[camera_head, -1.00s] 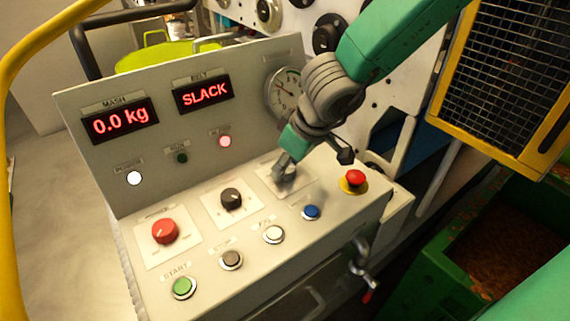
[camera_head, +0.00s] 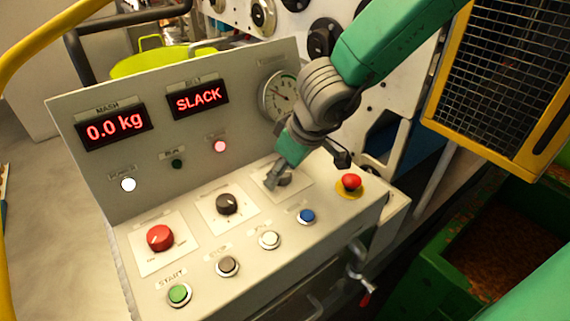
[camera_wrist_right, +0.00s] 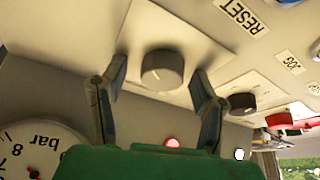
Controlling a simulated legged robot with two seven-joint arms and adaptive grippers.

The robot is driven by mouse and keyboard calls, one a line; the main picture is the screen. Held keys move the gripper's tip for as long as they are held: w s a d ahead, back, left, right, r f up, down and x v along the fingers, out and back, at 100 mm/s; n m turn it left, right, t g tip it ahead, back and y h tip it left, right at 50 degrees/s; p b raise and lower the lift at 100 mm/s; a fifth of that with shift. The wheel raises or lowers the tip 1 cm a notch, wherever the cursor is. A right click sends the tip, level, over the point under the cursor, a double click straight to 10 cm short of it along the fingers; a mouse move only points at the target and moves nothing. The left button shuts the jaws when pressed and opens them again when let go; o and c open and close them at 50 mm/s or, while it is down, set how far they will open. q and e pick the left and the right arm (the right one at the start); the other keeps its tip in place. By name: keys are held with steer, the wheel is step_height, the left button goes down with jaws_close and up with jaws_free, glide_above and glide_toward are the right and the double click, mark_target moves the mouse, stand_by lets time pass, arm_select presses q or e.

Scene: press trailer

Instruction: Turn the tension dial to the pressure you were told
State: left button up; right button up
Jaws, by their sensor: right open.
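The tension dial is a grey round knob (camera_wrist_right: 162,70) on a pale plate. In the head view the dial (camera_head: 286,180) sits right of the black knob and is partly hidden by my right gripper (camera_head: 279,178). In the right wrist view the open fingers of the right gripper (camera_wrist_right: 158,74) stand on either side of the dial, with gaps visible, so it is not clamped. The bar pressure gauge (camera_head: 280,96) is on the upright panel behind; its needle points to the upper left. The belt display (camera_head: 198,97) reads SLACK. My left gripper is not in view.
A red knob (camera_head: 160,238), a black knob (camera_head: 226,204) and several push buttons share the sloping console. A red emergency stop (camera_head: 351,182) stands close right of the gripper. The mash display (camera_head: 115,126) reads 0.0 kg. A yellow mesh guard (camera_head: 500,80) is at right.

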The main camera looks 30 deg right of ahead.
steer(key=v, duration=1.1)
steer(key=shift+d+r, duration=0.15)
steer(key=shift+r, duration=0.15)
steer(key=shift+s, duration=0.15)
steer(key=shift+f, duration=0.1)
